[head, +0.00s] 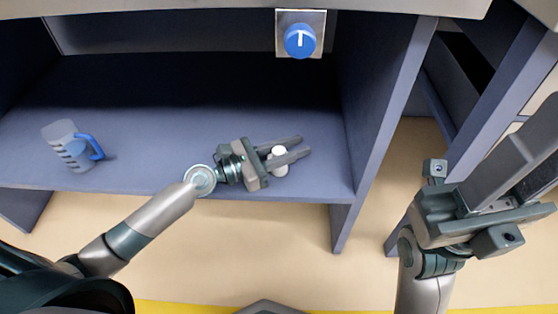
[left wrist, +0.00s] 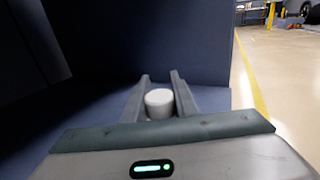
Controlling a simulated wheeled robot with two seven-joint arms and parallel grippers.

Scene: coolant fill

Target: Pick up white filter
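The white filter (head: 279,151) is a small white cylinder above or on the blue-grey shelf. It stands between the two fingers of my left gripper (head: 293,147). The near finger crosses in front of it, and its lower part shows below that finger. In the left wrist view the filter (left wrist: 159,101) fills the gap between the fingers, which appear shut on it. I cannot tell whether its base touches the shelf. My right gripper (head: 500,180) is at the right, away from the filter; its finger opening is not clear.
A clear jug with a blue handle (head: 72,147) stands on the shelf (head: 180,125) at the left. A blue knob (head: 300,41) sits on a plate above. An upright panel (head: 385,110) bounds the shelf at the right. The shelf between jug and gripper is clear.

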